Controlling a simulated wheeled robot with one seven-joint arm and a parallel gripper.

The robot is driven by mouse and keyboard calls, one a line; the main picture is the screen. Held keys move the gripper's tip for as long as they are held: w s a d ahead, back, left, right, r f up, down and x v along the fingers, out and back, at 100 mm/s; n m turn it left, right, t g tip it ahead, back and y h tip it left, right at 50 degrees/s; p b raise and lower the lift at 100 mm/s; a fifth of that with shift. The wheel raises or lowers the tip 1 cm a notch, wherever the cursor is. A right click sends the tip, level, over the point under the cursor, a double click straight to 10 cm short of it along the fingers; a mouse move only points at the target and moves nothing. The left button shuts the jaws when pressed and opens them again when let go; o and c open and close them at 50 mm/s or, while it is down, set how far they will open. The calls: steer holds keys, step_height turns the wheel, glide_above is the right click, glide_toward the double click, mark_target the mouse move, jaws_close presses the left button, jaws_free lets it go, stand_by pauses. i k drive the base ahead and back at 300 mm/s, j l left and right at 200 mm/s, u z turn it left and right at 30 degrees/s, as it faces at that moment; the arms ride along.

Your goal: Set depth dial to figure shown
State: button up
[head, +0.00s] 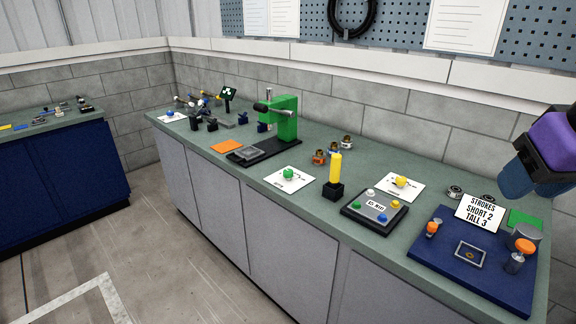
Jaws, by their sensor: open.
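No part in view is readably marked as a depth dial. A green press (286,118) stands on a black base plate (275,145) at the back of the bench, with a dark round part (261,107) on its left side that may be a dial; no scale is readable. A small dark green sign with white marks (228,93) stands behind it, too small to read. A white sign (480,213) on the right reads "STROKES SHORT 2 TALL 3". Part of my arm, purple and dark blue, shows at the upper right edge; my gripper's fingertips cannot be made out.
A green knob (288,173) and a yellow knob (401,182) sit on white cards. A yellow post (335,167), a grey button box (374,210) and a blue tray (450,257) with orange-topped parts (525,245) stand on the bench. An orange pad (226,146) lies left of the press.

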mark_target(288, 174)
steer(key=i+j+u, duration=0.25)
steer(key=i+j, duration=1.1)
steer(key=j, duration=0.1)
